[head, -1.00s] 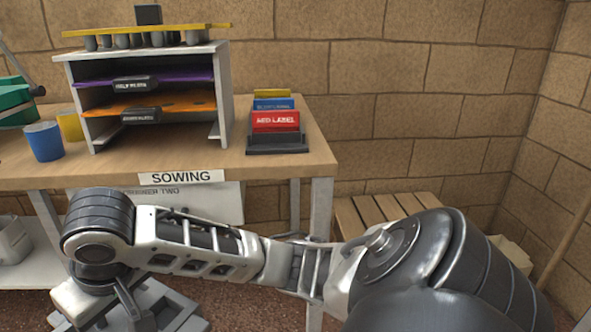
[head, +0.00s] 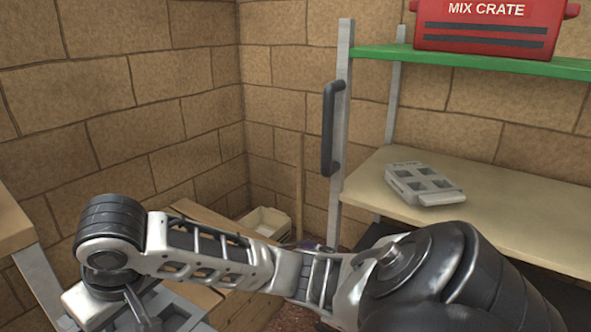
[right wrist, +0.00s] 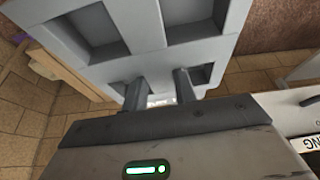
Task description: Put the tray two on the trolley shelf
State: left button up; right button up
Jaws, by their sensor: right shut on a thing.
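My right gripper (right wrist: 160,90) is shut on a grey tray (right wrist: 153,25) with square recesses, gripped at its edge. In the head view, part of this tray (head: 180,311) shows at the lower left, below my right wrist; the rest is hidden or out of frame. I see no readable name on it. The trolley stands at the right of the head view, with a beige shelf (head: 520,232) below a green one. A similar grey tray (head: 424,184) lies on the beige shelf. My left gripper is not in view.
A red mix crate (head: 490,28) stands on the green shelf (head: 480,60). A dark handle (head: 328,128) is on the trolley's upright. A slatted wooden bench (head: 215,222) and a pale box (head: 266,222) are in the corner. The beige shelf is clear to the right of its tray.

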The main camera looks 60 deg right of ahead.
aim_at(543, 223)
jog(key=z, duration=2.35)
